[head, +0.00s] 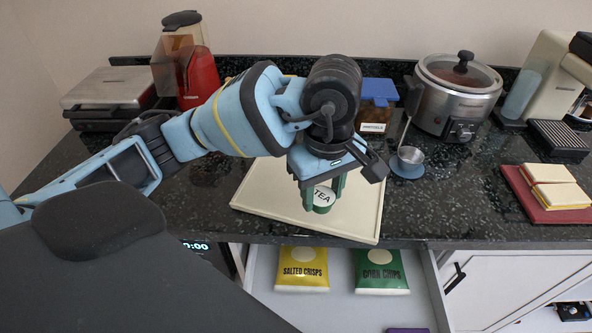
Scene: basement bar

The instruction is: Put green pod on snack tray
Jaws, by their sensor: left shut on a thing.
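The green pod (323,198) has a pale lid marked "TEA". My left gripper (323,192) is shut on it, with a finger on either side. It holds the pod over the cream snack tray (265,190), near the tray's front middle. I cannot tell whether the pod touches the tray. The tray lies on the dark counter with its front right corner at the counter's front edge. My arm hides the tray's back part. My right gripper is not in view.
An open drawer below holds yellow crisps (303,268) and green corn chips (382,271).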

